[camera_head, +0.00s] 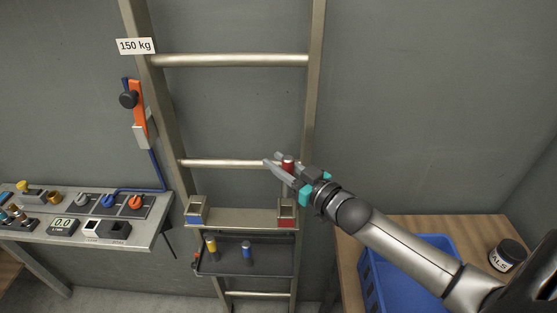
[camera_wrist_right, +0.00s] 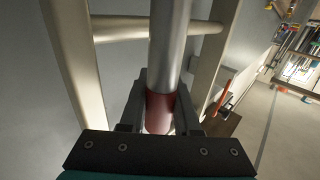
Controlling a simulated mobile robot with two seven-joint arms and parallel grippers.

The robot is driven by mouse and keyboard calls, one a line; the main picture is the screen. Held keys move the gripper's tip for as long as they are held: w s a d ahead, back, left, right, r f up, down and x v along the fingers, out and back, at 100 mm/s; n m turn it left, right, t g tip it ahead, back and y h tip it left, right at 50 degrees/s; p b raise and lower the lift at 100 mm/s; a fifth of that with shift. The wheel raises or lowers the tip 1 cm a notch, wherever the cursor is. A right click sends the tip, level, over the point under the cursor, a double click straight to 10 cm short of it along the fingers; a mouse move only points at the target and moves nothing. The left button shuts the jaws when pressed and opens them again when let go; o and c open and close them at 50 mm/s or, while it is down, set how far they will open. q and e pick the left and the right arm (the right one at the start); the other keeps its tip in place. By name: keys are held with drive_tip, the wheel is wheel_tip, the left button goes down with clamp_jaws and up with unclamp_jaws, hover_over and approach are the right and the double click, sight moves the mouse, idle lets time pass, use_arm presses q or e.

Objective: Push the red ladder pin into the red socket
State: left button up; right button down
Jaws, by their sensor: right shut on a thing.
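My right gripper (camera_head: 281,163) is shut on the red pin (camera_head: 288,161), in front of the ladder's right rail. In the right wrist view the red band of the pin (camera_wrist_right: 160,110) sits between the fingers (camera_wrist_right: 158,98), and its silver shaft runs up out of the picture. The red socket (camera_head: 286,222) is a square block with a red front, at the right end of the ladder's ledge. In the head view the pin is above the socket and apart from it. The pin's lower end is hidden by the gripper. My left gripper is out of view.
A blue-fronted socket (camera_head: 195,220) is at the ledge's left end. Below, a dark tray (camera_head: 265,268) holds a yellow pin (camera_head: 211,250) and a blue pin (camera_head: 246,251). A control bench (camera_head: 140,236) stands left. A blue crate (camera_head: 370,295) and a dark jar (camera_head: 507,254) are right.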

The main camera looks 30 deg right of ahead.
drive_tip(key=b, duration=0.3)
hover_over(279, 204)
drive_tip(key=shift+w+f, duration=0.1)
drive_tip(key=shift+f, duration=2.3)
drive_tip(key=shift+p, duration=0.65)
drive_tip(key=shift+f+b, duration=2.1)
drive_tip(key=shift+f, duration=0.65)
drive_tip(key=c, duration=0.5)
unclamp_jaws()
drive_tip(key=shift+c, duration=0.2)
drive_tip(key=v, duration=1.2)
drive_tip(key=shift+p, duration=0.45)
